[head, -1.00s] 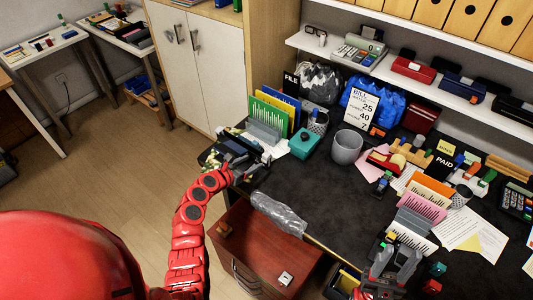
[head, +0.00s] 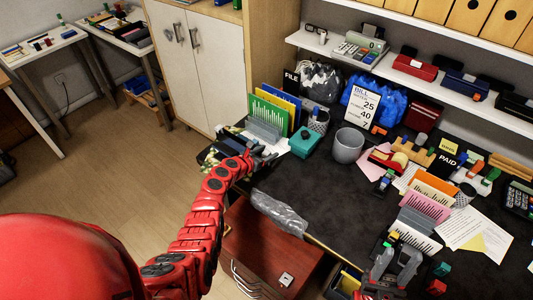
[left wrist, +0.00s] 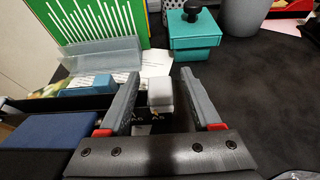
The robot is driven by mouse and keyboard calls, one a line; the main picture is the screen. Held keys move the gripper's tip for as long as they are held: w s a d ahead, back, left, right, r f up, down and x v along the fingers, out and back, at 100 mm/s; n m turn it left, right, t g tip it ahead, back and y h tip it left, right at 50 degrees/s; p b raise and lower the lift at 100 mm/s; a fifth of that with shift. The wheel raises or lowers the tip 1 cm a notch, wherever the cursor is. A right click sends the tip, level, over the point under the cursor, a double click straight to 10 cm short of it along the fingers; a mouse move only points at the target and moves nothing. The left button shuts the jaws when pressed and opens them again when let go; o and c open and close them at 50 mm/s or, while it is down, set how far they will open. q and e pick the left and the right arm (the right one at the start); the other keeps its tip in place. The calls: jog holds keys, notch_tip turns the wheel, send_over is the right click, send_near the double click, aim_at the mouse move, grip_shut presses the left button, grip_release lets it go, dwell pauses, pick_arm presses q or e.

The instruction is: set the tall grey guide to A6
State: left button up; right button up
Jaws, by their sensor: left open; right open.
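A light grey upright block (left wrist: 160,92), which looks like the tall grey guide, stands between the fingers of my left gripper (left wrist: 160,76) in the left wrist view. Small pale lettering, partly readable as A5, shows on the dark surface just below it. The fingers are open on either side of the block, and I cannot tell whether either touches it. In the head view my left gripper (head: 264,156) is at the left end of the dark desk, and the guide is not clear there. My right gripper (head: 396,262) is open and empty at the desk's front edge.
A green card with white bars (left wrist: 95,25) and a teal box with a black knob (left wrist: 196,38) stand beyond my left gripper. A grey cup (head: 348,146) stands further right. A clear plastic bag (head: 279,213) lies along the front edge. The desk's middle is clear.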

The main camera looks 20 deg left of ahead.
pick_arm(q)
grip_shut()
dwell(1.4)
